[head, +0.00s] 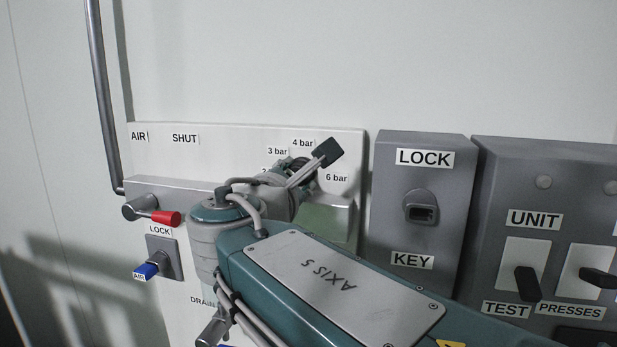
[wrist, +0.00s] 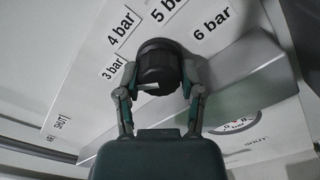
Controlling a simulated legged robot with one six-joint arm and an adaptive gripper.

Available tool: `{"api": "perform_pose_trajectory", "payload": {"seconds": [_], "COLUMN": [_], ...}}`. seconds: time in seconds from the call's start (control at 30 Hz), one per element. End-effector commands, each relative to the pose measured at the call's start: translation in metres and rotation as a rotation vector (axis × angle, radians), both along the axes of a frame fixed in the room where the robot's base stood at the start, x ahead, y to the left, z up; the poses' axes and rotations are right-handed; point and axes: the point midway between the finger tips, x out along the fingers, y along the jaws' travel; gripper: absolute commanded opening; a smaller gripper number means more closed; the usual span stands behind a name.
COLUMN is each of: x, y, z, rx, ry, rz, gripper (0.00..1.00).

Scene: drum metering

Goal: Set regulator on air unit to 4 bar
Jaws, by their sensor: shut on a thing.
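The air unit (head: 230,142) is a pale panel on the wall, with 3 bar, 4 bar and 6 bar labels showing in the head view. Its regulator knob (wrist: 158,62) is black and round in the wrist view, below the 4 bar (wrist: 120,28) and 5 bar labels and beside the 3 bar label (wrist: 113,67). My gripper (wrist: 158,78) is shut on the knob, one finger on each side. A small white mark shows on the knob's lower left edge; I cannot tell which setting it indicates. In the head view my arm mostly hides the knob.
A red-tipped lever (head: 165,217) and a blue-tipped air lock handle (head: 147,270) are at left. The grey key lock box (head: 415,175) and a switch panel (head: 510,180) stand close at right. A gauge (wrist: 238,125) is partly visible. The wall above is clear.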

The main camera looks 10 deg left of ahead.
Motion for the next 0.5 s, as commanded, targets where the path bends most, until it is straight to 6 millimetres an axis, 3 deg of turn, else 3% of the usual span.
{"api": "perform_pose_trajectory", "payload": {"seconds": [0.5], "x": [0.0007], "y": [0.0014], "z": [0.0004], "rx": [0.486], "ry": [-0.038], "rz": [0.003], "gripper": [0.03]}}
